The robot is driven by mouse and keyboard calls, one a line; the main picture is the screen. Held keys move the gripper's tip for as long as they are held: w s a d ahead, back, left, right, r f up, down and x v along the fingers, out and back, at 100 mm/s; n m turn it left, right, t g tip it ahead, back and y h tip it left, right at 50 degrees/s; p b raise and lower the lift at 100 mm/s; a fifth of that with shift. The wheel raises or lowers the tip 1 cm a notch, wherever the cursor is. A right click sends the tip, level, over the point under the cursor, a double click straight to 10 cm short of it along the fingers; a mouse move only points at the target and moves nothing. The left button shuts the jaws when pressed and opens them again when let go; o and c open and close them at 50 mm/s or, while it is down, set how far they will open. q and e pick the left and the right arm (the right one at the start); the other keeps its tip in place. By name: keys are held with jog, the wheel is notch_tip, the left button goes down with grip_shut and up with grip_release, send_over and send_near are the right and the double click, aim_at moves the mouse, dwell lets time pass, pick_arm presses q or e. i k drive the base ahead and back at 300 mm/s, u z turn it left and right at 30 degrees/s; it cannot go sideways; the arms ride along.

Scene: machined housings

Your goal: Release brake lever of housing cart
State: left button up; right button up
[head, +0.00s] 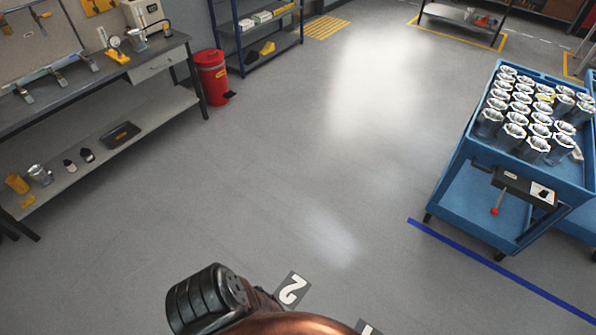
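The blue housing cart (448,187) stands at the right, with several metal housings (516,132) on its top tray. A dark box with a label (524,187) is fixed to the cart's near side. A thin lever with a red knob (495,211) hangs down below this box, in front of the lower shelf. Neither gripper is in view, and nothing is seen touching the cart or the lever. A dark round part and a copper-coloured part of my own body show at the bottom edge.
A blue floor line (487,261) runs in front of the cart. A workbench (95,75) stands at the left, with a red bin (212,77) beside it. A blue shelf rack (257,37) stands at the back. The floor between bench and cart is clear.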

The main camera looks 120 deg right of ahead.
aim_at(494, 211)
jog(key=i, duration=0.3)
jog(key=z, duration=5.4)
jog(key=i, duration=1.35)
jog(key=z, duration=0.5)
jog(key=i, duration=0.7)
jog(key=z, duration=0.45)
